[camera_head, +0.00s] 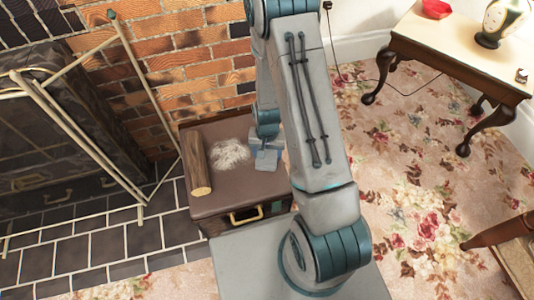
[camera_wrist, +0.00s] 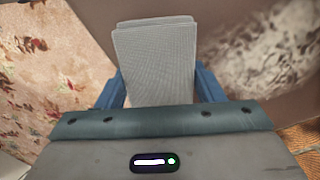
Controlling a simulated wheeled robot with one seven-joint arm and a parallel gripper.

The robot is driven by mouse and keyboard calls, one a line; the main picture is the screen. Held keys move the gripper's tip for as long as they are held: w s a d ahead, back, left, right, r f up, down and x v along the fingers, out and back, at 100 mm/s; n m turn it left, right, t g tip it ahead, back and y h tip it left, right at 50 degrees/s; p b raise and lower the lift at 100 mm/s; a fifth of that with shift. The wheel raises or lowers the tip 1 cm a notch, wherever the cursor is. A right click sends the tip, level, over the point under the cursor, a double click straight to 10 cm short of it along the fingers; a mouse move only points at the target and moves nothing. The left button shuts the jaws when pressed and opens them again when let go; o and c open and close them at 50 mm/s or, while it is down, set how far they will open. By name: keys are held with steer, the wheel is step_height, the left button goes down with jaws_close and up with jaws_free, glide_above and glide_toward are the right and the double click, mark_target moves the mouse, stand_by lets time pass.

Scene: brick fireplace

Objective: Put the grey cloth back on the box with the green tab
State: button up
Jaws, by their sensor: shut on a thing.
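The grey cloth (camera_wrist: 155,60) is a folded, finely ribbed piece between the two blue fingers of my gripper (camera_wrist: 160,88) in the wrist view. My gripper is shut on it. In the head view my gripper (camera_head: 265,152) is over the right part of the brown box (camera_head: 235,203), and the cloth (camera_head: 266,162) shows small there. I cannot tell whether the cloth touches the lid. The box has a yellow handle on its front. A small dark green patch (camera_head: 277,208) shows right of the handle, partly hidden by my arm.
On the lid, a wooden log (camera_head: 198,165) lies at the left and a fluffy whitish patch (camera_head: 231,153) is beside it. A fireplace screen (camera_head: 135,70) stands left, before the brick wall. A side table (camera_head: 450,45) stands right on the floral carpet.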

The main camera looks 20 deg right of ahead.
steer(key=shift+r, duration=0.1)
steer(key=o, duration=0.9)
steer(key=shift+o, duration=0.2)
steer(key=s+r+n+p, duration=0.1)
steer(key=s+r+p, duration=0.15)
steer(key=r, duration=1.05)
steer(key=s+r+n+p, duration=0.2)
steer(key=r+p, duration=0.1)
steer(key=r, duration=1)
steer(key=s+r+n+t, duration=0.1)
steer(key=s+r, duration=0.8)
steer(key=shift+a+n, duration=0.25)
steer(key=shift+n, duration=0.15)
steer(key=shift+r, duration=0.1)
